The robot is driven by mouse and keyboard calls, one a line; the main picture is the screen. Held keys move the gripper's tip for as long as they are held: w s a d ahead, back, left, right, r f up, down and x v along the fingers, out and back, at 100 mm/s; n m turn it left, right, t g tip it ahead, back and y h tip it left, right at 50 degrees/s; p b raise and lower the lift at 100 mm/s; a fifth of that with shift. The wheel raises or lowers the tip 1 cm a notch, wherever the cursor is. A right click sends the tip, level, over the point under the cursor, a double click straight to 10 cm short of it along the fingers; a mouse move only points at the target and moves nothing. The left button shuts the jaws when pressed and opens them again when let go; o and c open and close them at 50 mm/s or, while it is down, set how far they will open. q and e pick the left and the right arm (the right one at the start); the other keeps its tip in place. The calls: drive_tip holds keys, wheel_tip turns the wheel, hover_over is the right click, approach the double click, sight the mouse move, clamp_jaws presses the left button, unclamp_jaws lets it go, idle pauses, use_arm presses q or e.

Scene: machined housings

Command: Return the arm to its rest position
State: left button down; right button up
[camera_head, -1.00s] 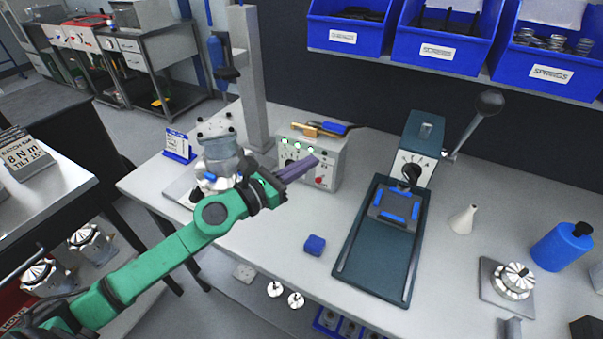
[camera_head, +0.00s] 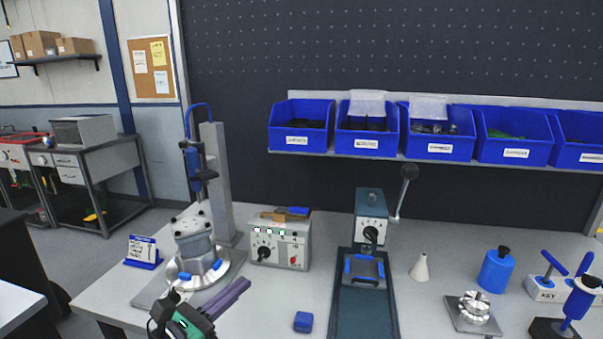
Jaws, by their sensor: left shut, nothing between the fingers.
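My left gripper (camera_head: 227,297) shows at the lower edge of the head view, with its green and black wrist (camera_head: 185,321) coming up from the bottom. Its purple-grey fingers are shut and empty, pointing up and to the right. They appear over the front of the workbench, in front of the grey control box (camera_head: 280,243) and to the right of the round machined housing (camera_head: 196,250). Most of my left arm is below the picture. My right gripper is not in view.
A blue block (camera_head: 303,321) lies right of the gripper. A dark press with a lever (camera_head: 371,225) stands mid-bench. A white cone (camera_head: 420,268), blue bottle (camera_head: 496,269) and metal part (camera_head: 474,308) are to the right. Blue bins (camera_head: 436,131) hang above.

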use_arm(q)
drive_tip(key=a+n+t+y, duration=0.3)
drive_tip(key=a+n+y, duration=0.75)
drive_tip(key=n, duration=0.95)
drive_tip(key=s+a+f+n+g+y, duration=0.35)
drive_tip(key=a+f+n+g, duration=0.25)
drive_tip(key=f+n, duration=0.55)
drive_tip(key=s+d+f+n+g+h, duration=0.2)
drive_tip(key=s+d+f+n+g, duration=0.15)
drive_tip(key=s+f, duration=0.3)
drive_tip(key=s+d+f+n+g+h, duration=0.2)
drive_tip(key=s+f+n+g, duration=0.3)
drive_tip(key=s, duration=0.3)
wheel_tip(320, 180, down, 22)
drive_tip(key=s+g, duration=0.1)
drive_tip(key=s, duration=0.2)
drive_tip(key=s+a+f+g, duration=0.1)
drive_tip(key=s+a+f, duration=0.1)
drive_tip(key=s+f, duration=1.4)
drive_tip(key=shift+s+a, duration=0.2)
drive_tip(key=shift+s, duration=0.4)
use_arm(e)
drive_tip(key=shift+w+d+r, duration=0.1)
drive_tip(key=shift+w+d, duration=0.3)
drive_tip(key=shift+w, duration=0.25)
